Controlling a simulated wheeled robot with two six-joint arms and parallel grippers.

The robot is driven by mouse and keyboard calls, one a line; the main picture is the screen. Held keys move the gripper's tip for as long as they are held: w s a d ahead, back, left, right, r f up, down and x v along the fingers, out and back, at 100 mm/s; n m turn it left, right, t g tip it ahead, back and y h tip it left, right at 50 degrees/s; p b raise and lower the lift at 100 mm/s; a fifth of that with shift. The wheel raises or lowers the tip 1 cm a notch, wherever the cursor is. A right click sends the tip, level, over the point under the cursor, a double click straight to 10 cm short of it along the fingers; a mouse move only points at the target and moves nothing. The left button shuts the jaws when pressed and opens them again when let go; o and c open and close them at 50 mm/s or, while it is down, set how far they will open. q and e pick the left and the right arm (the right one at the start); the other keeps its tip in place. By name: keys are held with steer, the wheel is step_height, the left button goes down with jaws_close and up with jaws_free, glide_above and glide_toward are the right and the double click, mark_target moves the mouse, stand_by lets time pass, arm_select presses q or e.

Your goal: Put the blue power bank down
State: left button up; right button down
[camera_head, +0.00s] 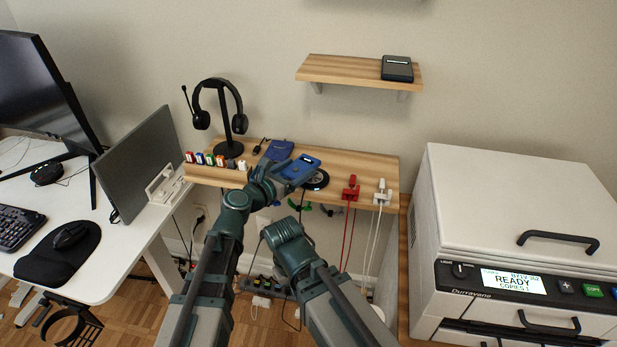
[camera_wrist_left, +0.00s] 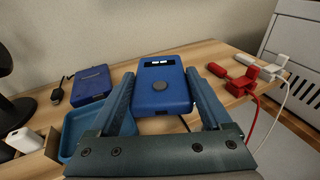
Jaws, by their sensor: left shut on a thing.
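The blue power bank (camera_head: 304,164) is in my left gripper (camera_head: 284,174), over the wooden wall shelf (camera_head: 357,163). In the left wrist view, the power bank (camera_wrist_left: 163,72) shows a dark strip at its far end and a round grey button, and lies between the two fingers of my left gripper (camera_wrist_left: 160,88). The picture does not settle whether its underside touches the shelf. My right gripper (camera_head: 284,232) is below the shelf's front edge; its fingers are not clear.
A dark blue case (camera_wrist_left: 93,84) and a lighter blue tray (camera_wrist_left: 82,135) lie left of the power bank. A black disc (camera_head: 317,180) is beside it. Red (camera_head: 350,188) and white (camera_head: 382,193) plugs with cables are to the right. A headset stand (camera_head: 225,120) stands left.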

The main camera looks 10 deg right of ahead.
mark_target(305, 168)
arm_select(q)
steer(key=shift+w+d+f, duration=0.1)
steer(key=shift+w+d, duration=0.3)
steer(key=shift+d, duration=0.35)
steer(key=shift+w+d+f, duration=0.1)
steer(key=shift+w+d, duration=0.25)
steer(key=shift+d, duration=0.4)
steer(key=shift+w+d, duration=0.2)
steer(key=shift+d, duration=0.3)
steer(key=f+b, duration=0.1)
steer(key=b, duration=0.1)
steer(key=f+b, duration=0.1)
steer(key=f, duration=0.1)
steer(key=shift+s+a+f+b, duration=0.1)
steer(key=shift+a+f+b, duration=0.15)
steer(key=shift+b, duration=0.15)
steer(key=shift+f, duration=0.15)
steer(key=o, duration=1.4)
